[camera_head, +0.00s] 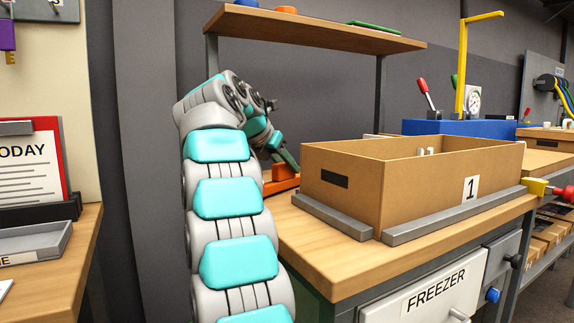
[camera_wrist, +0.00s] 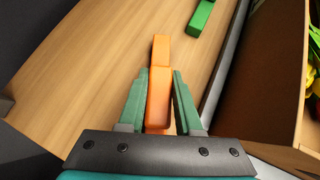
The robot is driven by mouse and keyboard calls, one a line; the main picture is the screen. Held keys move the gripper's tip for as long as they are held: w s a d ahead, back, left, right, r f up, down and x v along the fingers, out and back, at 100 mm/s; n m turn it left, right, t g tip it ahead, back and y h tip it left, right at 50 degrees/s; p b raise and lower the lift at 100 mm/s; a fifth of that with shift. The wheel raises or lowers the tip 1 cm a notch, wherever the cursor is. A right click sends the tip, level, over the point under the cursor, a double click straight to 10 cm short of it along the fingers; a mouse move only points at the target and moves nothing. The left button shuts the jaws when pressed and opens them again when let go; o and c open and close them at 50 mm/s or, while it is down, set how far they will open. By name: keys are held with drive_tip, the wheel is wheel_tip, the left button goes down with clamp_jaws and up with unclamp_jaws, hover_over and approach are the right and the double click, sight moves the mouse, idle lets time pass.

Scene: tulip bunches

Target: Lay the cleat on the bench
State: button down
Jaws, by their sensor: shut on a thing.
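An orange stepped piece (camera_head: 280,186), which I take to be the cleat, is at the left end of the bench (camera_head: 318,252), beside the cardboard box. In the wrist view the orange cleat (camera_wrist: 158,88) lies between the two teal fingers of my gripper (camera_wrist: 160,76), which is shut on it. In the head view my gripper (camera_head: 288,160) points down at the cleat and partly covers it. The cleat is at or very near the bench top; I cannot tell whether it touches.
A box marked 1 (camera_head: 430,190) stands right of the cleat, with grey rails (camera_head: 333,216) along its base. A green block (camera_wrist: 200,17) lies beyond the cleat. A shelf (camera_head: 320,34) overhangs the bench's back. The front left bench top is clear.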

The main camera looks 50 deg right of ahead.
sight(283, 163)
drive_tip(key=shift+f, duration=0.25)
drive_tip(key=c, duration=0.5)
unclamp_jaws()
drive_tip(key=p+v, duration=0.2)
drive_tip(key=v, duration=0.5)
drive_tip(key=shift+s+a+r, duration=0.1)
drive_tip(key=shift+a+r, duration=0.15)
drive_tip(key=shift+r, duration=0.05)
